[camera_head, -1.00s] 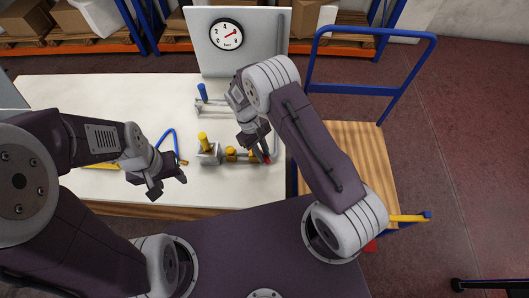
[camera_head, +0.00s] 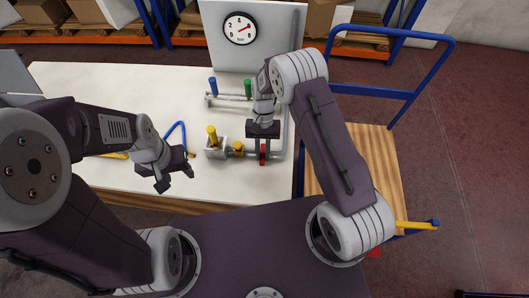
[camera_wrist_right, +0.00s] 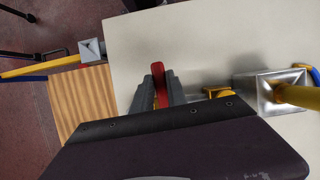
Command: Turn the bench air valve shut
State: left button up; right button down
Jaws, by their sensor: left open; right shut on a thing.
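The red valve lever (camera_head: 263,154) is on the pipework near the right end of the white bench. My right gripper (camera_head: 262,150) comes down over it from above. In the right wrist view, the red lever (camera_wrist_right: 159,82) stands between the two grey fingers, which are shut on it. The fingers and palm hide much of the valve body. My left gripper (camera_head: 180,180) is open and empty above the front of the bench, left of the pipework. A round pressure gauge (camera_head: 240,28) is on the grey panel behind the bench; its needle points up and right.
A yellow-handled fitting (camera_head: 213,138) stands left of the red lever. Blue (camera_head: 213,87) and green (camera_head: 248,88) handles are on a pipe behind. A blue hose (camera_head: 177,131) lies near my left gripper. A wooden-topped cart (camera_head: 385,165) is to the right of the bench.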

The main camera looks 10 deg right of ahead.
aim_at(263, 146)
jog(key=shift+w+a+r+m, duration=0.15)
jog(key=shift+w+m, duration=0.1)
jog(key=shift+m, duration=0.15)
jog(key=c, duration=1.3)
grip_release()
jog(key=shift+s, duration=0.1)
jog(key=b+v, duration=0.2)
jog(key=v, duration=0.6)
jog(key=shift+d+r, duration=0.2)
jog(key=shift+r, duration=0.2)
